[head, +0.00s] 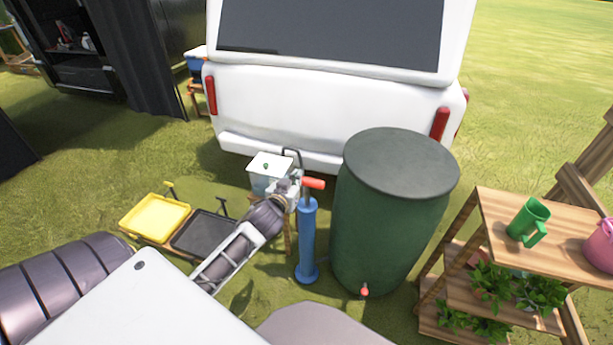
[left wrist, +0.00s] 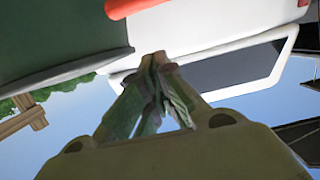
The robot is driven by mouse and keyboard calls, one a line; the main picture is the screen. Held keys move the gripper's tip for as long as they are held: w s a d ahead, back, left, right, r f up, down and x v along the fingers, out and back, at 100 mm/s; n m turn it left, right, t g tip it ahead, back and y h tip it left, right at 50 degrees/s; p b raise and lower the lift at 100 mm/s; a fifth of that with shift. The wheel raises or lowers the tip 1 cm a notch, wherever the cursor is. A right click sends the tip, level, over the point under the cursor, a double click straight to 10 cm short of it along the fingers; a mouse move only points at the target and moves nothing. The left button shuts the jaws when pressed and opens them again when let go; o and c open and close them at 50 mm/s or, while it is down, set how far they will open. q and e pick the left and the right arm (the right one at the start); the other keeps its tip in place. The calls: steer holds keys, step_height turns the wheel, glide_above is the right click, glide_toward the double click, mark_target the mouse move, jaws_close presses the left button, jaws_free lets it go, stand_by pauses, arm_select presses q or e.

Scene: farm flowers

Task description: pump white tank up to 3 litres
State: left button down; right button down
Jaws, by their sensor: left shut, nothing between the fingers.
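A blue upright pump (head: 307,240) with a red handle (head: 313,183) stands on the grass in the head view. A white tank (head: 270,164) with a pale bluish body sits on a wooden stand just behind and left of the pump, partly hidden by my left arm. I cannot read its level. My left gripper (head: 294,181) is shut and empty, close beside the left end of the red handle; I cannot tell whether it touches. In the left wrist view its closed fingertips (left wrist: 153,62) show below the red handle (left wrist: 127,8). My right gripper is not in view.
A large green barrel (head: 388,220) with a red tap stands right of the pump. A white vehicle (head: 325,105) is behind. Yellow (head: 155,216) and black (head: 203,233) trays lie left. A wooden plant shelf (head: 540,250) with a green watering can (head: 528,221) stands right.

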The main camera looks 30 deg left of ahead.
mark_target(306, 182)
arm_select(q)
steer(key=shift+w, duration=0.15)
stand_by(0.4)
